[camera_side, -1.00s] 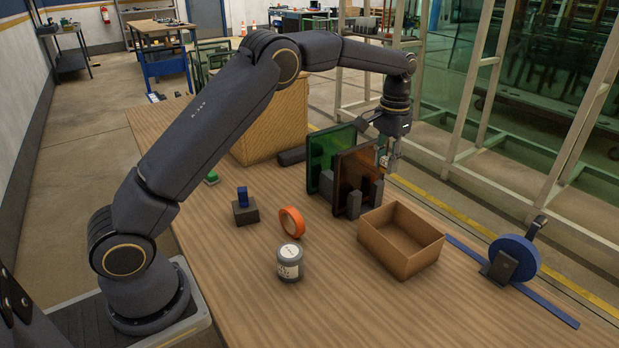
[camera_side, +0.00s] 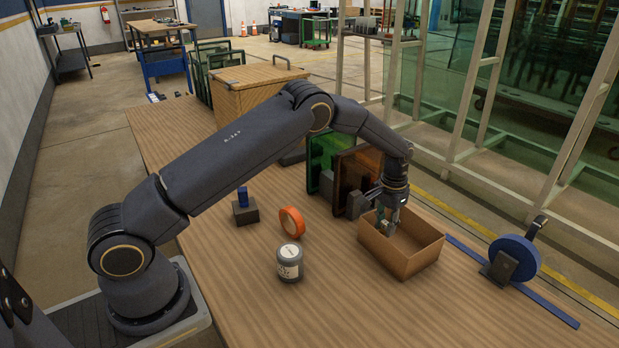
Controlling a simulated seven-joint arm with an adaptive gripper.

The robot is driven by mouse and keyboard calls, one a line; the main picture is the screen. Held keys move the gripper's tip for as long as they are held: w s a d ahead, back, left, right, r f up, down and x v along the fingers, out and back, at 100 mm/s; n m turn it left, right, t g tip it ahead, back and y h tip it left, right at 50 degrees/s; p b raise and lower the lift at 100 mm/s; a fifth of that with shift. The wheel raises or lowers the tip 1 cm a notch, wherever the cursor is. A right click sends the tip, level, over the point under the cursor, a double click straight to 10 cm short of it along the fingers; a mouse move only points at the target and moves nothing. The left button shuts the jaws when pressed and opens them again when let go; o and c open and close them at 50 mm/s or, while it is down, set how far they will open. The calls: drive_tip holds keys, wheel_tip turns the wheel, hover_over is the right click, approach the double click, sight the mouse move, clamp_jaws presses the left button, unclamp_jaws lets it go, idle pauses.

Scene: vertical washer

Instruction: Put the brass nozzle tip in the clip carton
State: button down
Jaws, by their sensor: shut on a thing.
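The clip carton (camera_side: 412,265) is an open brown cardboard box on the right part of the wooden table. My gripper (camera_side: 388,228) points down into the carton's left side, with its fingertips inside the opening, below the rim. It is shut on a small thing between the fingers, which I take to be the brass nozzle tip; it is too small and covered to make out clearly. I cannot tell whether it touches the carton's floor.
Green and amber glass panes (camera_side: 357,177) in grey holders stand just behind the carton. An orange tape roll (camera_side: 291,222), a grey-lidded jar (camera_side: 290,262) and a blue piece on a dark block (camera_side: 244,206) lie left. A blue wheel on a stand (camera_side: 515,258) is right.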

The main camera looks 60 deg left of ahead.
drive_tip(key=shift+f, duration=2.6)
drive_tip(key=shift+f, duration=0.1)
drive_tip(key=c, duration=0.9)
unclamp_jaws()
